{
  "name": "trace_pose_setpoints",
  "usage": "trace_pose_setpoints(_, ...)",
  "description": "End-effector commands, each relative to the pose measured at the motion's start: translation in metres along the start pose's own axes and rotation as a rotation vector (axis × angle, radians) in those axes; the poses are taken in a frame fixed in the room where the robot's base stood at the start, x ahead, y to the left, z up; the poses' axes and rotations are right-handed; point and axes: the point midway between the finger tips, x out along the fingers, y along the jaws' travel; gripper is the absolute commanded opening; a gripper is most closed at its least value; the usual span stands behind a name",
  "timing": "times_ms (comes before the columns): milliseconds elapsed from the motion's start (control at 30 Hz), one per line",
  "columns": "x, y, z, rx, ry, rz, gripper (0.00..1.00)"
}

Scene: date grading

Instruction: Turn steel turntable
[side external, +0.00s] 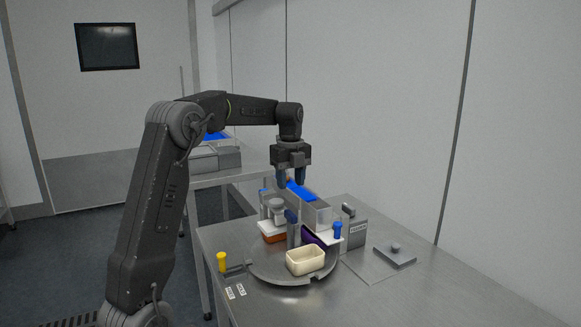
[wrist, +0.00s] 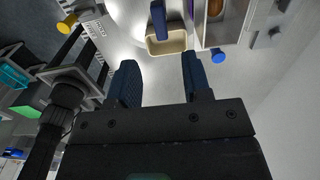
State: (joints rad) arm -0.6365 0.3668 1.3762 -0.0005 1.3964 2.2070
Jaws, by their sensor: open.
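The steel turntable (side external: 267,269) is a round flat disc on the metal table, with notches in its rim. A dark blue upright post (side external: 292,231) stands on its middle area; it also shows in the wrist view (wrist: 159,18). A cream rectangular tub (side external: 305,261) sits on the disc's front part and shows beyond my fingers in the wrist view (wrist: 167,46). My gripper (side external: 291,184) is open and empty, pointing down well above the post and apart from it. Its two blue fingers stand spread in the wrist view (wrist: 158,60). The disc's rear is partly hidden.
An orange-brown tray (side external: 273,238) and a purple item (side external: 311,238) are at the disc's rear. A yellow knob (side external: 221,262) is left, a blue knob (side external: 337,231) right. A grey box (side external: 317,214) stands behind. The table's front right is clear.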

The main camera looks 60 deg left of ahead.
Motion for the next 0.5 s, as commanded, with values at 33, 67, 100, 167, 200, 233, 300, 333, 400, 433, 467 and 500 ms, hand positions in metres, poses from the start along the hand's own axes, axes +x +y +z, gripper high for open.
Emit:
trace_pose_setpoints(33, -0.010, 0.000, 0.000, 0.000, -0.002, -0.003, 0.45)
trace_pose_setpoints(67, -0.015, 0.000, 0.000, 0.000, -0.002, -0.003, 0.45)
trace_pose_setpoints(100, -0.021, 0.000, 0.000, 0.000, -0.002, -0.003, 0.45)
trace_pose_setpoints(167, -0.029, 0.000, 0.000, 0.000, -0.001, -0.002, 0.45)
trace_pose_setpoints(200, -0.033, 0.000, 0.000, 0.000, -0.001, -0.001, 0.45)
trace_pose_setpoints(233, -0.035, 0.000, 0.000, 0.000, -0.001, -0.001, 0.45)
trace_pose_setpoints(300, -0.039, 0.000, 0.000, 0.000, 0.000, -0.001, 0.45)
trace_pose_setpoints(333, -0.040, 0.000, 0.000, 0.000, 0.000, 0.000, 0.45)
trace_pose_setpoints(400, -0.041, 0.000, 0.000, 0.000, 0.000, 0.000, 0.45)
trace_pose_setpoints(433, -0.042, 0.000, 0.000, 0.000, 0.001, 0.001, 0.45)
trace_pose_setpoints(467, -0.042, 0.000, 0.000, 0.000, 0.001, 0.001, 0.45)
trace_pose_setpoints(500, -0.042, 0.000, 0.000, 0.000, 0.001, 0.001, 0.45)
